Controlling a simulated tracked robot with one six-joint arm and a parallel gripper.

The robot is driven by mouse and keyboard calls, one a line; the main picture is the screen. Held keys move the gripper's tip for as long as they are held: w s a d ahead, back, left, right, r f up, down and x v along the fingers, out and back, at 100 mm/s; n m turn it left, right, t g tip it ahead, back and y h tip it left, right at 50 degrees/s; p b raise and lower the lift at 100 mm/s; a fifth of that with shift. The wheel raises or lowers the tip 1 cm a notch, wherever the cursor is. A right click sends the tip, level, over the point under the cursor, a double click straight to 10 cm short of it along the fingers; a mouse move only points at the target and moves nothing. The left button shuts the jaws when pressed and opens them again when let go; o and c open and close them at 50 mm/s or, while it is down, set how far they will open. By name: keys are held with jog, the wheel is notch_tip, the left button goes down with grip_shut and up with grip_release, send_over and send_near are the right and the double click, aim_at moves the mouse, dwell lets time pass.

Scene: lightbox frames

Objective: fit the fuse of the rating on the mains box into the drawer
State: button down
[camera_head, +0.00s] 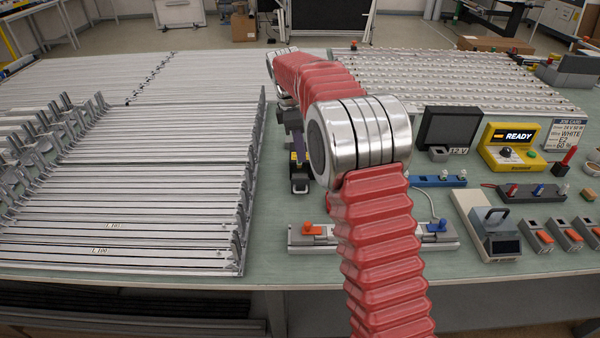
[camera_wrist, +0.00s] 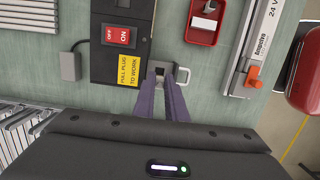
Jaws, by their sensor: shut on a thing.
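The mains box (camera_wrist: 145,15) is black, with a red OFF/ON switch (camera_wrist: 116,36) and a yellow "PULL PLUG TO WORK" label (camera_wrist: 128,71). My gripper (camera_wrist: 170,76), with purple fingers, points down beside the box's right edge in the wrist view. The fingers are shut at a small grey part (camera_wrist: 158,71) there; whether this is a fuse or part of the drawer I cannot tell. A metal loop (camera_wrist: 189,70) shows just right of the fingertips. In the head view my gripper (camera_head: 299,152) is partly hidden by my arm. I cannot read a fuse rating on the box.
A red tray (camera_wrist: 191,36) holding a small white piece lies above right of the fingers. A light fixture (camera_wrist: 250,62) with an orange end and "24 V" lettering lies further right. A job card (camera_head: 565,138) stands at the bench's right. Metal profiles (camera_head: 150,185) fill the left.

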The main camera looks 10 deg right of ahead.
aim_at(300, 167)
jog(key=shift+f, duration=1.6)
jog(key=shift+f, duration=1.85)
jog(key=c, duration=2.1)
grip_release()
jog(key=shift+r, duration=0.1)
